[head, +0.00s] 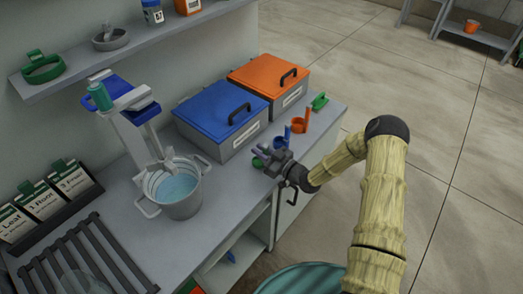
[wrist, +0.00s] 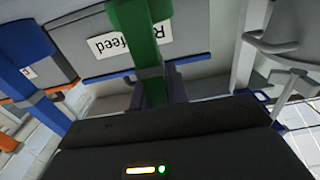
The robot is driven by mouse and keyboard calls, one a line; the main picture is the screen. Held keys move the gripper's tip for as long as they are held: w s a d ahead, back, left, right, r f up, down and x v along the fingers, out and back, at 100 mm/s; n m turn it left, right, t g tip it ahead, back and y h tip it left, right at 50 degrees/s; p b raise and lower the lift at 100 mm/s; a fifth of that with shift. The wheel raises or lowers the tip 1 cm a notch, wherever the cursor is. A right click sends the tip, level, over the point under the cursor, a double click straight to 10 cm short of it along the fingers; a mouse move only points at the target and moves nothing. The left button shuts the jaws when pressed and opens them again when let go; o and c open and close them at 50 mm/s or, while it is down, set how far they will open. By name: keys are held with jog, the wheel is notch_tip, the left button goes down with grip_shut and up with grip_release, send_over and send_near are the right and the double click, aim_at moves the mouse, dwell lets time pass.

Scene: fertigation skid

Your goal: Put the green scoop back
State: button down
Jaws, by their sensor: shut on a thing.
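My gripper (head: 270,163) is shut on the green scoop. In the head view, a small green part of the scoop (head: 257,162) shows beside the jaws, over the bench front; the rest is hidden. In the wrist view, its upright green handle (wrist: 143,35) rises from between the jaws. I cannot tell whether the scoop touches the bench. A blue scoop (head: 283,137) and an orange scoop (head: 301,121) stand in a row just beyond my gripper, by the bins. A separate green piece (head: 319,101) lies at the far bench corner.
A blue-lidded bin (head: 218,105) and an orange-lidded bin (head: 268,74) stand behind the scoops. A metal bucket of liquid (head: 183,203) sits under a mixer (head: 130,110) to the left. A slatted rack (head: 80,256) and label cards (head: 43,200) are farther left. A shelf (head: 128,45) hangs above.

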jog(key=shift+f+b, duration=0.6)
dwell(0.3)
jog(key=c, duration=1.3)
grip_release()
jog(key=b+v, duration=0.3)
jog(key=v, duration=1.4)
jog(key=shift+d, duration=0.2)
jog(key=shift+f, duration=0.1)
